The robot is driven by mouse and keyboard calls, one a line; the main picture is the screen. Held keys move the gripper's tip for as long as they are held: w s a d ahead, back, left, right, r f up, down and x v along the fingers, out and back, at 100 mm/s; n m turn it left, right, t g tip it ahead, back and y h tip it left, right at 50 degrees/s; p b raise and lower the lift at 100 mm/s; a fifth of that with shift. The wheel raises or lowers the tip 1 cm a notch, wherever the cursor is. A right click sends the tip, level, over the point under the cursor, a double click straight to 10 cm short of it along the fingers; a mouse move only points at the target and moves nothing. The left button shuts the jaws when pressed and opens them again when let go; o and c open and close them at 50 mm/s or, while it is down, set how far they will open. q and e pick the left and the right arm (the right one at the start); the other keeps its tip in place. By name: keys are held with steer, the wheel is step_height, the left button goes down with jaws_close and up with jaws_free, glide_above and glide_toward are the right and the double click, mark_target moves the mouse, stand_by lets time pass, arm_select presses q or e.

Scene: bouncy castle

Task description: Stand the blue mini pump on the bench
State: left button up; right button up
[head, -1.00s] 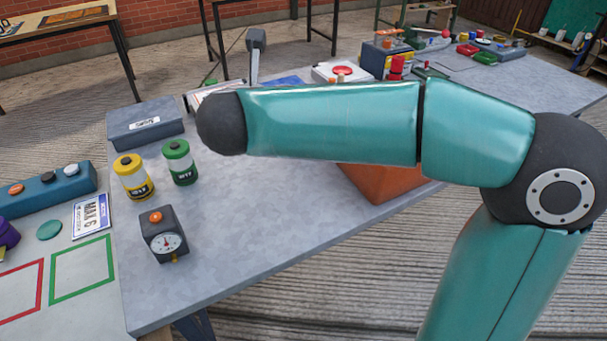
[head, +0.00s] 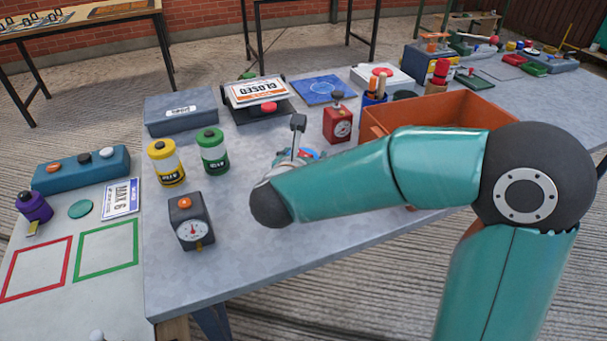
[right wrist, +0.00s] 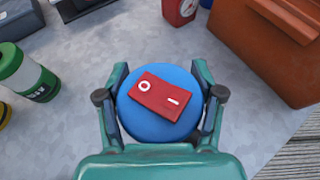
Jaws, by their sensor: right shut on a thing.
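The blue mini pump (right wrist: 152,126) shows from above in the right wrist view as a round blue body. A red plate with a white ring and a white bar lies across its top. My right gripper (right wrist: 161,96) is shut on it, one finger on each side. In the head view a little of the pump's blue and red (head: 309,153) shows behind my right forearm, over the grey bench (head: 270,255). The forearm hides most of the gripper. I cannot tell whether the pump's underside touches the bench. My left gripper is not in view.
A gauge box (head: 190,221), a yellow can (head: 166,163) and a green can (head: 213,151) stand left of the pump. A red gauge (head: 338,124) and an orange bin (head: 440,112) stand behind and right. The bench front is clear.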

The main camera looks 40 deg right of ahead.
steer(key=shift+f+b, duration=0.3)
steer(key=shift+f, duration=1.7)
steer(key=o, duration=1.5)
steer(key=shift+f, duration=0.1)
steer(key=shift+o, duration=0.2)
steer(key=shift+r, duration=0.2)
steer(key=shift+s+a, duration=0.2)
steer(key=shift+a, duration=0.15)
steer(key=v, duration=1.1)
